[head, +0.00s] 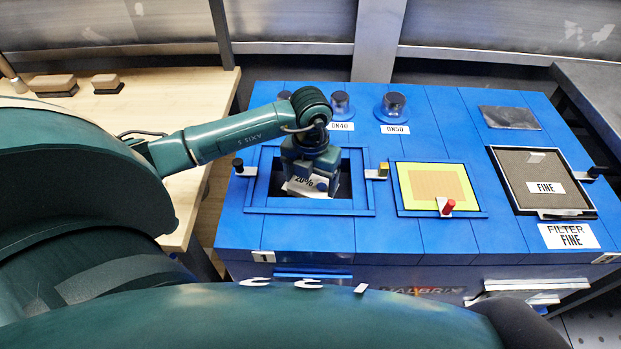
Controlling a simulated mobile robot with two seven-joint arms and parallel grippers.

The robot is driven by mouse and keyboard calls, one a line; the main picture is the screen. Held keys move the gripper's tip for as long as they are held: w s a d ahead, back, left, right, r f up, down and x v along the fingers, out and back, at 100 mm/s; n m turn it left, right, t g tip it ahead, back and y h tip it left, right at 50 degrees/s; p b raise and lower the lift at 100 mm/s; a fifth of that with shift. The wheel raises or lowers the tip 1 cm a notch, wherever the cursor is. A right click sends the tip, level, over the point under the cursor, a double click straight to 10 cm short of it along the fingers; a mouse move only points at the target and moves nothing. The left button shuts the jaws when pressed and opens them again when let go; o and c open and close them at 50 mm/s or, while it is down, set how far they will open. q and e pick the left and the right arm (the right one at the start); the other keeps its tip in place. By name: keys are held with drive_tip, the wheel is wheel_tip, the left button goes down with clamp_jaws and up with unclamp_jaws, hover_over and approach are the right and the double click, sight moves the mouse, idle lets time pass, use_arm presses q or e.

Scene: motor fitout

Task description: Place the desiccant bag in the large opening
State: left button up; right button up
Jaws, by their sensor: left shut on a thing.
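The desiccant bag (301,187) is white with dark print reading "20%" and a dark dot. My left gripper (313,188) is shut on it and points down into the large opening (262,190), a dark square hole with a blue frame at the left of the blue cabinet top. The bag shows inside the outline of the opening, tilted. The gripper hides part of it, and I cannot tell whether it touches the bottom. My right gripper is not in view.
A yellow-bordered panel (404,188) with a red handle lies right of the opening. A filter labelled FINE (520,165) sits farther right. Clamps (376,173) flank the opening. A wooden bench (150,90) is at left.

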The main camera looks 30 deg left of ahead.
sight(311, 183)
use_arm(q)
drive_tip(key=shift+f, duration=0.1)
drive_tip(key=o, duration=1)
wheel_tip(311, 183, up, 12)
drive_tip(key=shift+r, duration=0.2)
